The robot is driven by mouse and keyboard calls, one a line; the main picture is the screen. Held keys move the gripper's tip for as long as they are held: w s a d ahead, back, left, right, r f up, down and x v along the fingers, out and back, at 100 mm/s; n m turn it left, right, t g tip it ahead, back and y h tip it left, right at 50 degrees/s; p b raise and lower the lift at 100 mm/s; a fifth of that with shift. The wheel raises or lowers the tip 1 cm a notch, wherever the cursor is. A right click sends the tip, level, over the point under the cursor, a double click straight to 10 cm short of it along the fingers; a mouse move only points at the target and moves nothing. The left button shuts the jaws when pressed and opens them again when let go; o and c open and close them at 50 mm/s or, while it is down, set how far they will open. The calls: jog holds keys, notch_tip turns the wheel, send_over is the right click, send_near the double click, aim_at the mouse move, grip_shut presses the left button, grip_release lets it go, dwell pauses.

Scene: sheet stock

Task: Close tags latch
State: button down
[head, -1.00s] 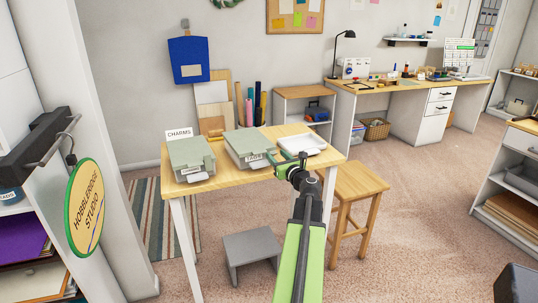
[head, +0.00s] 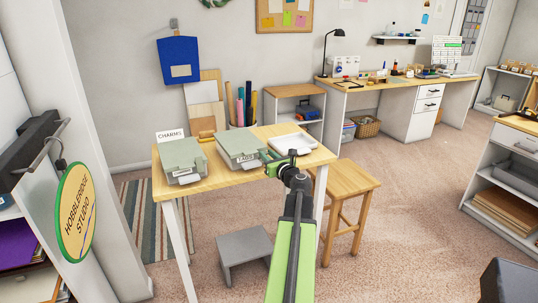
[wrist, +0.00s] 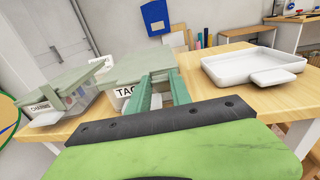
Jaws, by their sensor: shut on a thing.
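The tags box (head: 238,143) is a grey-green lidded case in the middle of the table, its lid down. Its front label shows in the wrist view (wrist: 122,91), partly cut off by my finger. My gripper (head: 268,162) is at the box's front right corner. In the wrist view my gripper's green fingers (wrist: 160,90) reach to the box front and are shut on a small pale piece, the tags latch (wrist: 156,101). The fingers hide most of the latch, so its exact angle cannot be told.
The charms box (head: 182,158) stands to the left, its pale latch (head: 187,178) sticking out in front. A white tray (head: 293,142) lies to the right on the table (head: 222,180). A wooden stool (head: 350,178) and a grey step (head: 243,243) stand close by.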

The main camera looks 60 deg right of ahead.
jog(key=shift+w+d+r+g+p, duration=0.1)
jog(key=shift+w+r+g+p, duration=0.15)
jog(key=shift+r+p, duration=0.45)
jog(key=shift+f, duration=0.45)
jog(key=c, duration=1.2)
grip_release()
jog(key=shift+o, duration=0.2)
